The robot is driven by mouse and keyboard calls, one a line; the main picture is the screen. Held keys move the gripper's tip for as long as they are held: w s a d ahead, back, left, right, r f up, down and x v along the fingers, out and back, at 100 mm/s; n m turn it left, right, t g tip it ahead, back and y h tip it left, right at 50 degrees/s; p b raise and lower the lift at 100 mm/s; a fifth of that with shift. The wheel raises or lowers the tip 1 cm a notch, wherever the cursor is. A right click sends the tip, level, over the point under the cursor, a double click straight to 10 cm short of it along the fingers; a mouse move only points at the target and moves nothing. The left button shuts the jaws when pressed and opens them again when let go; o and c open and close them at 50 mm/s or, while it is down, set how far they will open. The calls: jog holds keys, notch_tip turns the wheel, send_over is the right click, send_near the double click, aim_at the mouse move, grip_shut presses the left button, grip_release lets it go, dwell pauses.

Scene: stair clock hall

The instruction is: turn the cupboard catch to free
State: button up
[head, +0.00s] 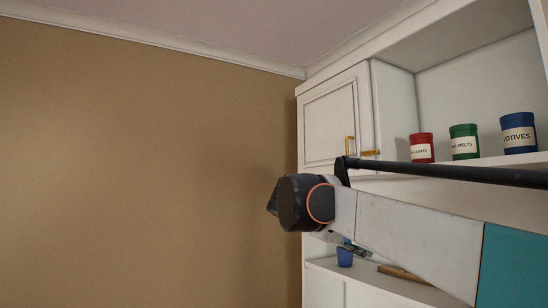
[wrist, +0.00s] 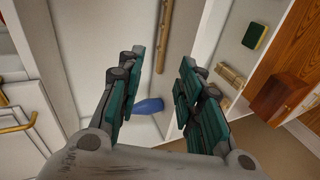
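The white cupboard door (head: 327,122) is shut, high on the left of the shelf unit in the head view. A brass handle (head: 350,147) stands upright near its right edge. A brass catch (head: 370,153) lies level just right of the handle, partly behind my arm. Brass fittings (wrist: 20,124) also show at the left edge of the wrist view; which is the catch I cannot tell. My gripper (wrist: 160,62) has its fingers spread with nothing between them, apart from the brass. In the head view it is mostly hidden behind my arm, below the door.
Red (head: 421,148), green (head: 464,142) and blue (head: 519,133) labelled jars stand on the open shelf right of the cupboard. A blue object (head: 345,257) and a wooden rod (head: 402,273) lie lower down.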

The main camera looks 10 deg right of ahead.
jog(key=w+a+r+h+p, duration=0.1)
jog(key=w+r+h+p, duration=0.3)
jog(key=r, duration=0.8)
jog(key=w+a+r+h+p, duration=0.1)
jog(key=w+r+p, duration=0.5)
jog(key=r, duration=0.6)
jog(key=p, duration=0.3)
send_near(372, 153)
jog(key=x, duration=0.8)
jog(key=shift+d, duration=0.1)
grip_shut()
